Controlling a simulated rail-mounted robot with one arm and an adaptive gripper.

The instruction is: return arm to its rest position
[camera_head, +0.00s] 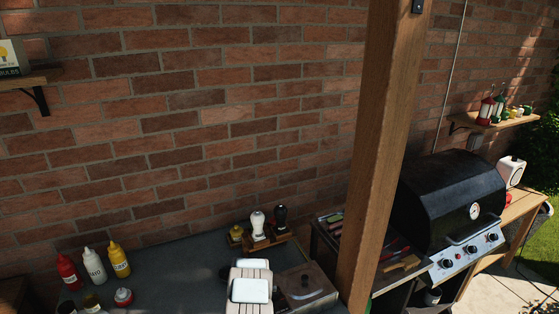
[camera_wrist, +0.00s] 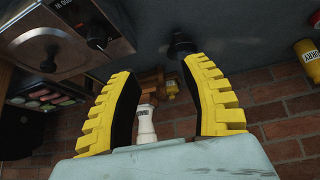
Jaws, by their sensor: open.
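My gripper (camera_wrist: 160,68) is open in the wrist view, its two yellow ridged fingers apart with nothing held between them. The fingertips point toward the dark countertop. In the head view my pale arm (camera_head: 250,287) reaches over the front of the counter, and the fingers cannot be made out there. A white grinder (camera_wrist: 146,125) shows in the gap between the fingers, farther off against the brick wall; it also shows in the head view (camera_head: 258,224).
A black grinder (camera_head: 281,218) stands beside the white one. Red, white and yellow bottles (camera_head: 94,266) stand at left. A steel appliance (camera_head: 306,288) is close right of my arm. A wooden post (camera_head: 382,150) rises before the black grill (camera_head: 450,195). The counter's middle (camera_head: 175,275) is clear.

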